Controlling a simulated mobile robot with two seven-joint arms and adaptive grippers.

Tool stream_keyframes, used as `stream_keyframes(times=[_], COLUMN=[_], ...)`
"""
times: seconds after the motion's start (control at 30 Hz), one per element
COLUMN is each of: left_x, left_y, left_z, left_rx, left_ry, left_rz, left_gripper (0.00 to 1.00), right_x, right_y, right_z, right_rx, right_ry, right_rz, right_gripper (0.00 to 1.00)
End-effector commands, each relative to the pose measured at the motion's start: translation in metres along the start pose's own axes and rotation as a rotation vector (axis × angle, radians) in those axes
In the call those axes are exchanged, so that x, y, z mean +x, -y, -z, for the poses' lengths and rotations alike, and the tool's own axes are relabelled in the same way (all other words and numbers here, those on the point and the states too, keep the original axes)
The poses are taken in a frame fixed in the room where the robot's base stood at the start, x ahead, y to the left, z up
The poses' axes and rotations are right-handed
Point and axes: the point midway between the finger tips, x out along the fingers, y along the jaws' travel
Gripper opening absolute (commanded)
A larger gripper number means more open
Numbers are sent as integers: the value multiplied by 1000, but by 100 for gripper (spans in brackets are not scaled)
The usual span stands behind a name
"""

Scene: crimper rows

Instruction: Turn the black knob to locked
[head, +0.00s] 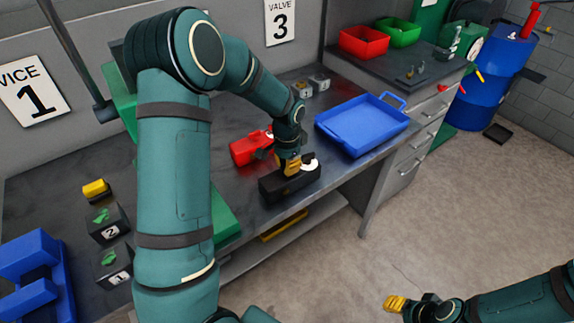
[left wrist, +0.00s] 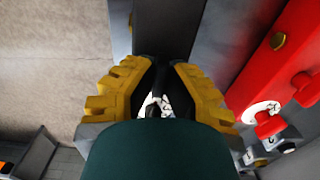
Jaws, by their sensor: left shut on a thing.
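A black box (head: 290,186) stands near the front edge of the bench. It bears a white dial (head: 311,166) and a black knob (head: 308,157), partly hidden by my gripper. My left gripper (head: 290,166), with yellow fingers, is down at the top of this box. In the left wrist view its fingers (left wrist: 160,75) are shut on the dark knob, with a bit of white dial (left wrist: 158,105) showing below. I cannot read the dial's marks or the knob's setting. My right gripper (head: 395,303) is low at the right, away from the bench; its opening is unclear.
A red box (head: 243,151) with a red knob (left wrist: 268,124) stands close behind the black box. A blue tray (head: 362,125) lies to the right. Open floor lies right of the bench.

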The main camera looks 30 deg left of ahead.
Motion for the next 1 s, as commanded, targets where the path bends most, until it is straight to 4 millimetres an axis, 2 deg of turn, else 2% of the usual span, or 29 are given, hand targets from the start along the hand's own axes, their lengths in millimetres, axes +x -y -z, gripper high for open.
stream_keyframes(times=[0.13,0.17,0.2,0.23,0.63,0.77,1.0], left_x=[2,2,2,2,-6,-24,-74], left_y=[-1,-1,-1,-1,0,0,0], left_z=[-1,-1,-1,-1,0,1,1], left_rx=[0,0,0,0,-2,-2,-2], left_ry=[4,4,4,4,-1,-3,-3], left_rz=[-3,-3,-3,-3,1,2,2], left_gripper=[0,23,37,41,41,41,41], right_x=[0,0,0,0,0,0,0], right_y=[0,0,0,0,0,0,0], right_z=[0,0,0,0,0,0,0], right_rx=[0,0,0,0,0,0,0], right_ry=[0,0,0,0,0,0,0], right_rz=[0,0,0,0,0,0,0], right_gripper=[47,47,47,47,47,47,47])
